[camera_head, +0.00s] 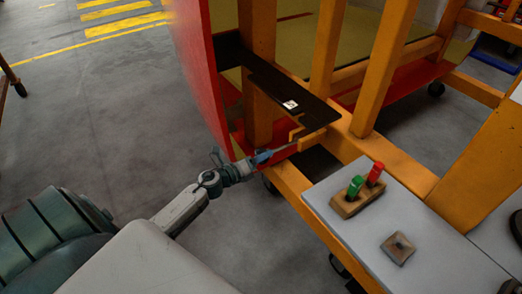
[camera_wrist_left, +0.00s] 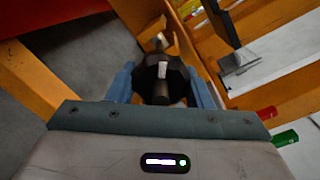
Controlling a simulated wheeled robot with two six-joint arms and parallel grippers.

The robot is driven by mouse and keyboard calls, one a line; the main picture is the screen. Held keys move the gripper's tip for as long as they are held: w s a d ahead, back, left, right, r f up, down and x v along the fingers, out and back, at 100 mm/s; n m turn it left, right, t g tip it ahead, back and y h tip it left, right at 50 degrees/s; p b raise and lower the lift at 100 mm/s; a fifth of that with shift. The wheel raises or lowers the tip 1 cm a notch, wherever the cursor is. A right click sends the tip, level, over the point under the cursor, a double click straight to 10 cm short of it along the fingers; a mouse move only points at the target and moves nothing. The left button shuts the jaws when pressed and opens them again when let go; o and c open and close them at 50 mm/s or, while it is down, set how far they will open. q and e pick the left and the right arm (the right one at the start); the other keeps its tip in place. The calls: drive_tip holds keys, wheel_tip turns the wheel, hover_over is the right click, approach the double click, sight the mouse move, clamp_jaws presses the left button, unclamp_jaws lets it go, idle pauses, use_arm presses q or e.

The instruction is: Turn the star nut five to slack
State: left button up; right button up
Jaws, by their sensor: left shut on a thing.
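The star nut (camera_wrist_left: 150,79) is a dark, lobed knob with a pale mark on its face, in the middle of the left wrist view. A short stub sticks out from it towards the camera. My left gripper (camera_wrist_left: 161,80) is shut on it, with one blue finger on each side. In the head view my left gripper (camera_head: 264,156) reaches in under the black plate (camera_head: 262,75), at the orange frame beside the red panel (camera_head: 193,60). The nut cannot be made out clearly there. My right gripper is not in view.
The orange frame (camera_head: 392,150) has several posts and beams close to the gripper. A grey tabletop (camera_head: 345,222) at the right carries a wooden block (camera_head: 345,205) with green and red pieces, and a brown square piece (camera_head: 398,248). Open floor lies to the left.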

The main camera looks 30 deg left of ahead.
use_arm(q)
drive_tip(key=n+p, duration=0.1)
drive_tip(key=n, duration=0.1)
drive_tip(key=n+p, duration=0.1)
drive_tip(key=p, duration=0.1)
drive_tip(key=n+p, duration=0.2)
drive_tip(key=shift+r+n+y, duration=0.25)
drive_tip(key=shift+n+y, duration=0.05)
drive_tip(key=shift+y, duration=0.1)
drive_tip(key=shift+f+n+p, duration=0.15)
drive_tip(key=shift+n+p, duration=1.05)
drive_tip(key=shift+p, duration=0.2)
drive_tip(key=o, duration=1)
drive_tip(key=b+v, duration=0.5)
drive_tip(key=v, duration=0.5)
drive_tip(key=shift+s, duration=0.3)
